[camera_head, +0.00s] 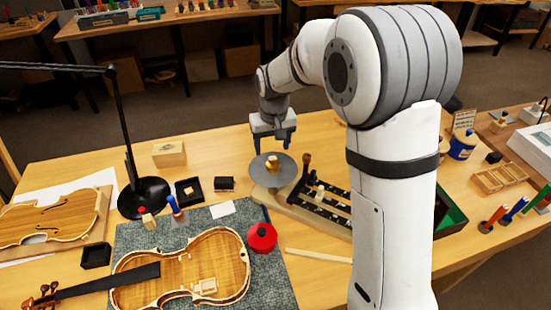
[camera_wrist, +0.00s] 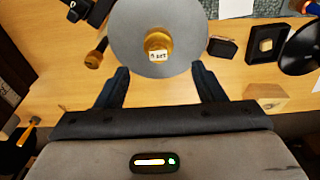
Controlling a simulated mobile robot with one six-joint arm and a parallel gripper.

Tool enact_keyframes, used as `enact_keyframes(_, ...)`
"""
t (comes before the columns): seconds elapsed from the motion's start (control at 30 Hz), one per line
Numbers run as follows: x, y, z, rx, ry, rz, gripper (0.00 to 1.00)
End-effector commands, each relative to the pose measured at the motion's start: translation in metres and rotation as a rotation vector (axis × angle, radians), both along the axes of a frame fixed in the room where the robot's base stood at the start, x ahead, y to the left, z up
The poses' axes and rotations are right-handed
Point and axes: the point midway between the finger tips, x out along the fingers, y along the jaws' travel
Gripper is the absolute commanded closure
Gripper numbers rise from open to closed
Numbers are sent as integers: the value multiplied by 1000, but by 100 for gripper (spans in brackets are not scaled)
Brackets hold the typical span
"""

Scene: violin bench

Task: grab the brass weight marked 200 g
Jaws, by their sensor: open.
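A brass weight (camera_head: 273,163) with a pale label stands on a round grey pan (camera_head: 262,181) near the middle of the bench. In the wrist view the weight (camera_wrist: 158,43) is near the centre of the pan (camera_wrist: 128,22); its label is upside down and too small to read surely. My gripper (camera_head: 273,147) is open and empty, its fingers at the far side of the pan. In the wrist view the weight lies ahead of and between the lines of the two fingertips (camera_wrist: 160,68), apart from both.
A black-framed rack (camera_head: 322,200) stands on the wooden base right of the pan. A small black box (camera_head: 224,184), a black tray (camera_head: 188,191) and a wooden block (camera_head: 168,154) lie to the left. A red pot (camera_head: 262,238) and a violin body (camera_head: 185,272) are in front.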

Motion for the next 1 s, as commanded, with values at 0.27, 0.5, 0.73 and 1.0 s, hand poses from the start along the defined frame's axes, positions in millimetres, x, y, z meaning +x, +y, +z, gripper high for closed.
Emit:
enact_keyframes(0.27,1,-4,-35,-1,5,-9,37)
enact_keyframes(0.5,5,-5,-61,0,0,-13,37)
enact_keyframes(0.73,5,-5,-63,0,-1,-14,37)
enact_keyframes(1.0,5,-6,-62,0,0,-14,60)
